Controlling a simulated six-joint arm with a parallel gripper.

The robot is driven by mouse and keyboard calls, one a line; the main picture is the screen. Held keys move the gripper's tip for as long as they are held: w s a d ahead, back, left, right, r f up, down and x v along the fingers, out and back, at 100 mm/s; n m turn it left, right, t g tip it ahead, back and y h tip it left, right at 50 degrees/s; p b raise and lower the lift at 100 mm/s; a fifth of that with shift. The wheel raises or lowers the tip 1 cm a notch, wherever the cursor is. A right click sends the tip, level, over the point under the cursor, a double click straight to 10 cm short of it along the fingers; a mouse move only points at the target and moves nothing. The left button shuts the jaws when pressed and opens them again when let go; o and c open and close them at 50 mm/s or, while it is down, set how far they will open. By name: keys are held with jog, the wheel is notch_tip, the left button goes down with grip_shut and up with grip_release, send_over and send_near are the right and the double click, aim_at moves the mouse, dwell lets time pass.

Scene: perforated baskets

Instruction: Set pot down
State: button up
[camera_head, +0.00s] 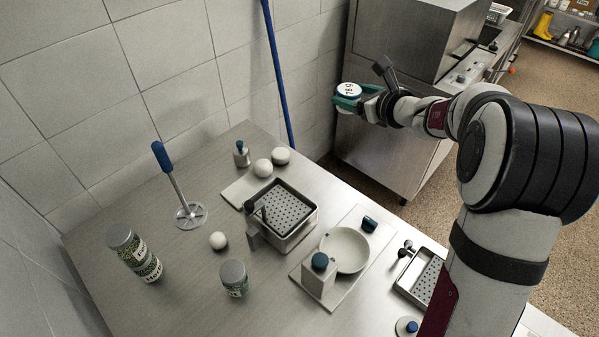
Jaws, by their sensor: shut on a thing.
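The pot (349,90) shows as a small round thing with a white top bearing dark marks. My gripper (350,101) has greenish fingers closed around its side and holds it up at the upper middle of the head view. The pot and gripper appear in front of a steel machine, beyond the far right edge of the worktop. The pot's lower part is mostly hidden by the fingers. The steel worktop (200,285) lies below and to the left.
A blue pole (277,75) leans against the wall.

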notch_tip(320, 180, down, 15)
jog(key=w+a+f, duration=0.1)
jog(key=a+f, duration=0.1)
jog(key=a, duration=0.1)
jog(key=w+a+f, duration=0.2)
jog(key=a+f, duration=0.1)
jog(key=a, duration=0.1)
jog(key=w+a+f, duration=0.1)
jog(key=a+f, duration=0.1)
jog(key=a, duration=0.1)
jog(key=shift+w+a+f, duration=0.15)
jog(key=shift+w+f, duration=0.05)
jog(key=shift+w, duration=0.15)
jog(key=shift+w+a+f, duration=0.1)
jog(key=shift+f, duration=1)
jog(key=shift+a+f, duration=0.1)
jog(key=shift+f, duration=0.95)
jog(key=shift+f, duration=0.1)
jog(key=o, duration=1.1)
